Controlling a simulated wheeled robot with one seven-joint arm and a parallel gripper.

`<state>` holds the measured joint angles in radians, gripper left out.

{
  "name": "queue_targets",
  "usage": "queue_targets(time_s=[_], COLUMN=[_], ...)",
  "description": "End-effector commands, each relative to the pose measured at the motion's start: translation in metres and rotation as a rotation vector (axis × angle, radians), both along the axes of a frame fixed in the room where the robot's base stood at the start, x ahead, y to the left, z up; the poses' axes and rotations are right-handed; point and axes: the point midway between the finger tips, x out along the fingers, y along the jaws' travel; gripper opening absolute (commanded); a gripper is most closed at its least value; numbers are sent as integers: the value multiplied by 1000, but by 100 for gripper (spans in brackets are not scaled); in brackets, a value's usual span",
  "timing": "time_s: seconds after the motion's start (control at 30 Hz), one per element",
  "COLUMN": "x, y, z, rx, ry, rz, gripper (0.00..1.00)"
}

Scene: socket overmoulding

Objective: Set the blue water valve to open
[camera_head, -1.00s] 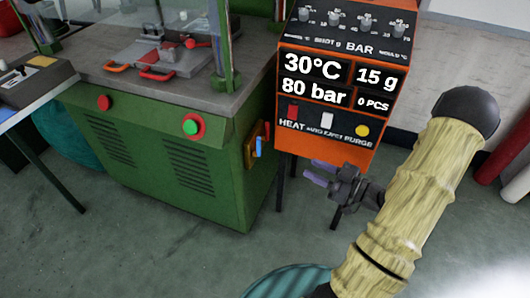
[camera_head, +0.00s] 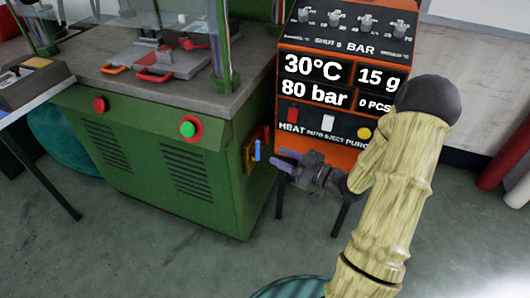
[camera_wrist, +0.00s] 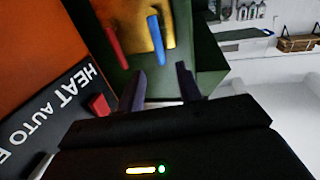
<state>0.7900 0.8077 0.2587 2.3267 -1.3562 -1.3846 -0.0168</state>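The blue water valve handle (camera_head: 257,149) sits on a yellow plate on the right side of the green machine. It stands about upright in the head view. In the wrist view the blue handle (camera_wrist: 156,40) is just beyond my fingertips, beside a red handle (camera_wrist: 115,47). My gripper (camera_head: 283,160) is to the right of the blue handle and points at it, with a small gap between them. In the wrist view my gripper (camera_wrist: 161,77) has its two fingers apart with nothing between them.
The green machine (camera_head: 155,165) stands left of my gripper. An orange control box (camera_head: 345,85) showing 30°C and 80 bar is above and behind it, on dark legs. Its panel (camera_wrist: 50,115) fills the left of the wrist view. Floor (camera_head: 130,250) in front is clear.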

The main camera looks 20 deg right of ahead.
Motion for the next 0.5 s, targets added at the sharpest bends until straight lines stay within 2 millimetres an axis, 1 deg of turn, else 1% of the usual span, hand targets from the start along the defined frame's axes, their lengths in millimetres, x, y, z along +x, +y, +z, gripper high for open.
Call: queue_targets(time_s=[0.03, 0.23, 0.4, 0.5], x=[7, 32, 45, 48], y=[8, 31, 42, 44], z=[-2, -2, -1, 0], rx=[-1, -1, -1, 0], ry=[-2, -1, -1, 0], rz=[4, 4, 1, 1], gripper=[35, 35, 35, 35])
